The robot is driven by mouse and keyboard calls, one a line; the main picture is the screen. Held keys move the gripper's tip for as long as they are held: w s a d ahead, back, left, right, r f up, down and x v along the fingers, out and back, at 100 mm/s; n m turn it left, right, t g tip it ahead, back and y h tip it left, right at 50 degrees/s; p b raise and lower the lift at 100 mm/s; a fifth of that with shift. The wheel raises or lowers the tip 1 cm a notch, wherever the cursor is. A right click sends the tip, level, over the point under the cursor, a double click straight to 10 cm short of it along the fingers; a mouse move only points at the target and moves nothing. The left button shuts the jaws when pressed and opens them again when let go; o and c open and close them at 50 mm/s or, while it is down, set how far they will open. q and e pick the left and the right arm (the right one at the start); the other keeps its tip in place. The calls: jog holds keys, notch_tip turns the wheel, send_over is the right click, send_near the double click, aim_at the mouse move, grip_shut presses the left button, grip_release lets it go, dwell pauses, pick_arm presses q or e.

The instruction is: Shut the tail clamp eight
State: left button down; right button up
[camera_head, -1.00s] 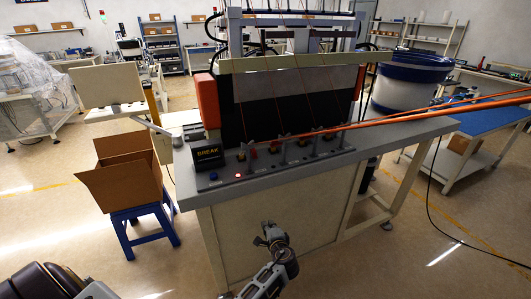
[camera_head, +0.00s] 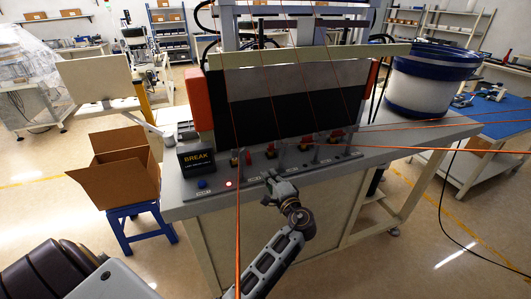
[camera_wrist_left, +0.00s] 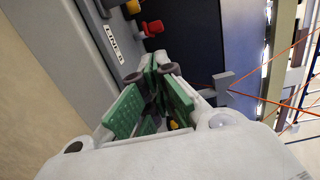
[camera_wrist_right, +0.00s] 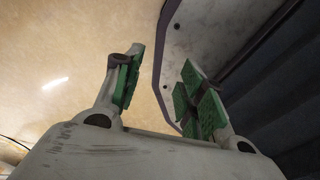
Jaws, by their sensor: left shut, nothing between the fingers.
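Several small clamps with red and yellow parts stand in a row on the grey bench top in the head view, among them a red one (camera_head: 248,157). I cannot tell there which is number eight. My left gripper (camera_head: 270,179) is at the bench's front edge, before the row. In the left wrist view the left gripper (camera_wrist_left: 157,73) is shut and empty, close to a red knob (camera_wrist_left: 152,28). A line label (camera_wrist_left: 113,43) lies beside it. A yellow part (camera_wrist_left: 173,124) is partly hidden behind the fingers. My right gripper (camera_wrist_right: 163,62) is open and empty in its wrist view.
Thin orange lines run over the bench, one hanging near my left arm. A black BREAK display (camera_head: 197,160) stands at the bench's left end. A cardboard box (camera_head: 118,178) sits on a blue stool. A blue-rimmed bowl feeder (camera_head: 430,82) stands right.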

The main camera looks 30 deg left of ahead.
aim_at(248, 156)
pick_arm(q)
jog(key=shift+r+p+x, duration=0.2)
jog(key=shift+p+x, duration=0.2)
jog(key=shift+x, duration=1.3)
jog(key=shift+r+p+x, duration=0.2)
jog(key=shift+p+x, duration=0.2)
jog(key=shift+x, duration=1.3)
jog(key=shift+r+p+x, duration=0.15)
jog(key=shift+p+x, duration=0.25)
jog(key=shift+x, duration=1.3)
pick_arm(e)
notch_tip(248, 156, up, 2)
jog(key=shift+r, duration=0.2)
jog(key=shift+a, duration=0.3)
